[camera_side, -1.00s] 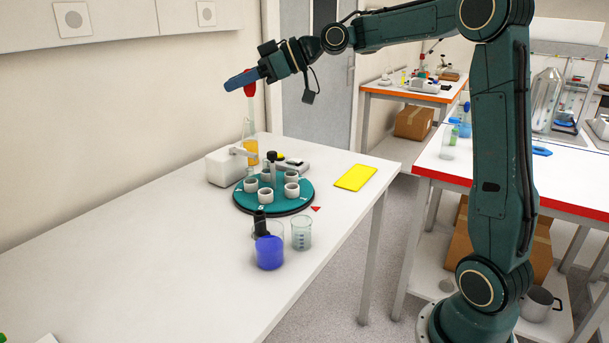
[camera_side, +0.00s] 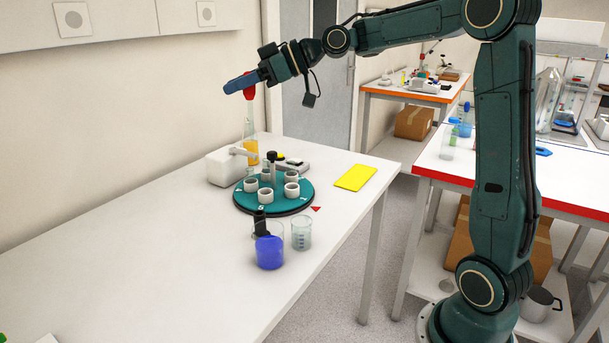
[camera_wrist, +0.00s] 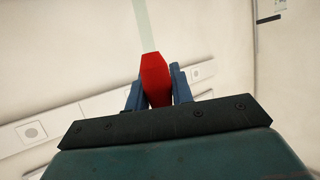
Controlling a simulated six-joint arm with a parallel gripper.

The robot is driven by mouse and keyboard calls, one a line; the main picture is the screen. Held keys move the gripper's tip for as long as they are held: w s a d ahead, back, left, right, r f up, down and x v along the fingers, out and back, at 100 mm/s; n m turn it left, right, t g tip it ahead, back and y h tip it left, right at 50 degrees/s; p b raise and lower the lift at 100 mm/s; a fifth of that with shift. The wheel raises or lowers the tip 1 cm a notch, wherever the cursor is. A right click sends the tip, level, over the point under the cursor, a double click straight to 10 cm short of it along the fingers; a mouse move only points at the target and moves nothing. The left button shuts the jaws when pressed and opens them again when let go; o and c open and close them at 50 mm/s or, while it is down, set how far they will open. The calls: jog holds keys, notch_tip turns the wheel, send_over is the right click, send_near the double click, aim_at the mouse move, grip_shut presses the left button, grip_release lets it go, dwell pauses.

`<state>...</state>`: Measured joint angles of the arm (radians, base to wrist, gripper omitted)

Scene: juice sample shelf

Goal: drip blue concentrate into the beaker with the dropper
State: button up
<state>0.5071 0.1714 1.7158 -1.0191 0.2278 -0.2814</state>
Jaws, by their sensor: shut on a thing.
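My gripper (camera_side: 243,83) is high above the far left of the table, shut on the red bulb (camera_side: 249,92) of the dropper. In the wrist view the red bulb (camera_wrist: 155,78) sits between my blue fingers, and a pale glass tube (camera_wrist: 144,25) extends from it. In the side view, the tube's lower end is hard to tell from the glassware below. The jar of blue concentrate (camera_side: 269,252) stands near the front of the table. A clear, graduated beaker (camera_side: 301,234) stands right of it and looks empty.
A teal turntable (camera_side: 242,204) with several white cups stands behind the jar and beaker. A white device (camera_side: 224,168) and glassware with orange liquid (camera_side: 252,156) are farther back. A yellow pad (camera_side: 355,178) lies right.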

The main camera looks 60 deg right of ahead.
jog(key=s+a+f, duration=0.2)
jog(key=s+f, duration=0.1)
jog(key=f, duration=0.3)
jog(key=s+a+f, duration=0.3)
jog(key=f, duration=0.3)
jog(key=shift+s, duration=0.4)
jog(key=shift+f, duration=0.15)
notch_tip(320, 180, down, 12)
jog(key=shift+f, duration=0.15)
dwell(1.2)
grip_shut()
dwell(0.9)
